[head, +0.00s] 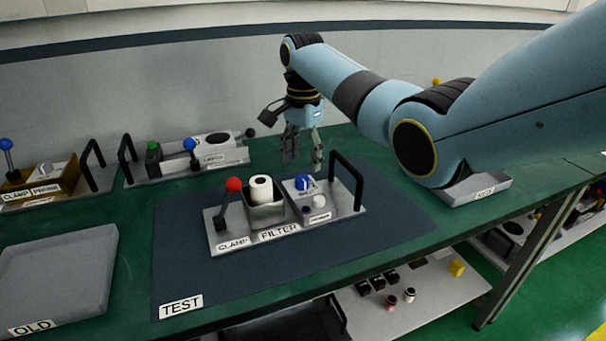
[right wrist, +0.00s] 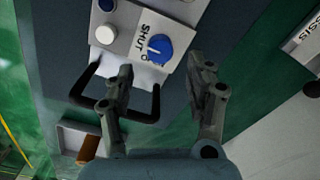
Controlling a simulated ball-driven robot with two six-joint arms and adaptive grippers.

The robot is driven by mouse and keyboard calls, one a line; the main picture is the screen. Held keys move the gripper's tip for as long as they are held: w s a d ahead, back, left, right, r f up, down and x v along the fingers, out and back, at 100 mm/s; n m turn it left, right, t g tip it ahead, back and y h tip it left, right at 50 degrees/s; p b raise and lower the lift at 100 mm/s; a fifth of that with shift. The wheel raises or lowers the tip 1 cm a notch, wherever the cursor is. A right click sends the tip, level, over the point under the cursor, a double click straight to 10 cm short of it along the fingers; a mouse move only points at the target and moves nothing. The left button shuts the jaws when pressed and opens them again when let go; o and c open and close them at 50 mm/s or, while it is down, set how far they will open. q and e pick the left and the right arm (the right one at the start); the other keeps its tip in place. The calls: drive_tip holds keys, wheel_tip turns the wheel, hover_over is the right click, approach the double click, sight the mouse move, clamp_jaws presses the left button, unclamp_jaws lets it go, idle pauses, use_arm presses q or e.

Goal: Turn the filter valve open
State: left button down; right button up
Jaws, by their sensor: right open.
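The filter unit (head: 280,235) stands on the dark TEST mat (head: 190,270). It bears a red-balled clamp lever (head: 233,185), a white cylinder (head: 261,188) in a metal holder, and a blue valve knob (head: 303,183) on a light block. The blue knob also shows in the right wrist view (right wrist: 160,47), with a white pointer line beside the word SHUT. My right gripper (head: 304,158) is open and empty, pointing down above and just behind the knob. In the right wrist view its fingers (right wrist: 161,78) are apart, short of the knob and not touching it.
A black handle (head: 348,180) rises at the unit's right end, close to my right gripper. Other units with handles (head: 205,155) stand at the back left. An OLD tray (head: 60,275) lies at the left, and another tray (head: 480,190) at the right.

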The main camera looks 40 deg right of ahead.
sight(303, 178)
wheel_tip(303, 178, down, 5)
drive_tip(key=shift+f, duration=0.1)
idle(0.3)
clamp_jaws()
